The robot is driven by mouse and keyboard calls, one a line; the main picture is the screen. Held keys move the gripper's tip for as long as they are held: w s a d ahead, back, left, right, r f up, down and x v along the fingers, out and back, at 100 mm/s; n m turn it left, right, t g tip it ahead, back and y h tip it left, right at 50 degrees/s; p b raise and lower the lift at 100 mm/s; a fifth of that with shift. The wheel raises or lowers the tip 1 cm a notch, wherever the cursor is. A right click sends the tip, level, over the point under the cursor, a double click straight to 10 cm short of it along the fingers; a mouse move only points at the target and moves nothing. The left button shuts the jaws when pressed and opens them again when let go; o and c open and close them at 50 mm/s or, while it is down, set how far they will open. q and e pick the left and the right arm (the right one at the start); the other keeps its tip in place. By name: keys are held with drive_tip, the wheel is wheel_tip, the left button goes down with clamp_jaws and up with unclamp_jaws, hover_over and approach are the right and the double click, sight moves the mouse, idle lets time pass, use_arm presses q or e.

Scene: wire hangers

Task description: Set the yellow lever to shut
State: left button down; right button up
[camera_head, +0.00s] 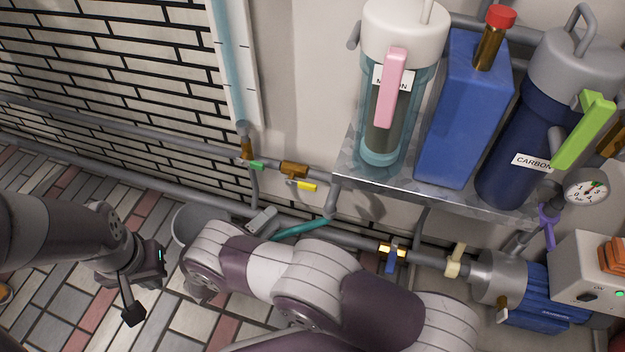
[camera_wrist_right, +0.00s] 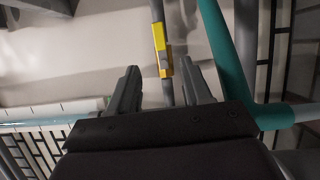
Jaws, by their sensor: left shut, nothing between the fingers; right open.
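The yellow lever (camera_head: 305,186) sits by a brass valve (camera_head: 293,169) on the upper grey wall pipe. It points to the right, roughly along the pipe. In the right wrist view a yellow piece, seemingly this lever (camera_wrist_right: 160,45), lies against a grey pipe, just beyond the fingertips. My right gripper (camera_wrist_right: 162,84) is open, with nothing between its fingers. In the head view its arm crosses the lower middle and largely hides the hand, below the lever. My left gripper (camera_head: 133,314) is shut and empty over the tiled floor, well left of the lever.
A shelf (camera_head: 345,180) with filter canisters and a blue tank is at the upper right.

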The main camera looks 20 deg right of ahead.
sight(305, 188)
drive_tip(key=b+x, duration=0.4)
drive_tip(key=x, duration=0.7)
drive_tip(key=shift+f, duration=0.15)
drive_tip(key=shift+w+d, duration=0.2)
drive_tip(key=shift+d, duration=0.1)
clamp_jaws()
